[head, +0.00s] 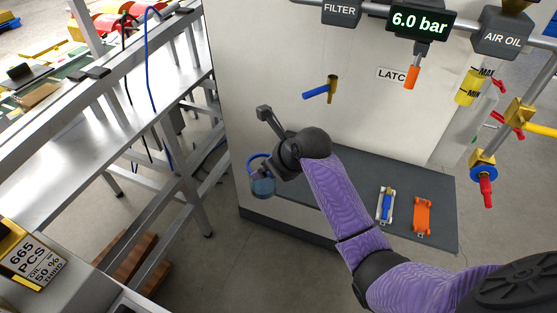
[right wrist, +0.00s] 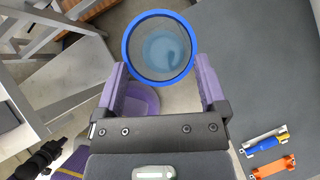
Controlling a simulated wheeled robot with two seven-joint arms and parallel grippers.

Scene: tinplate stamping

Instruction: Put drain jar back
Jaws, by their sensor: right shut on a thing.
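The drain jar (head: 262,187) is a clear cup with a blue rim and some bluish liquid at its bottom. My right gripper (right wrist: 160,75) is shut on it, one finger on each side below the rim. In the right wrist view, the jar (right wrist: 160,14) is seen from above with its mouth open. In the head view, it hangs at the left end of the cabinet, and my right wrist hides part of the gripper. The FILTER unit (head: 341,11) is on the rail at the top, well above the jar.
A dark grey ledge (head: 330,170) below the panel holds a blue-and-white part (head: 386,205) and an orange part (head: 421,215). A blue-handled brass valve (head: 332,88) sticks out of the panel. A metal frame bench (head: 110,115) stands left, with floor between.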

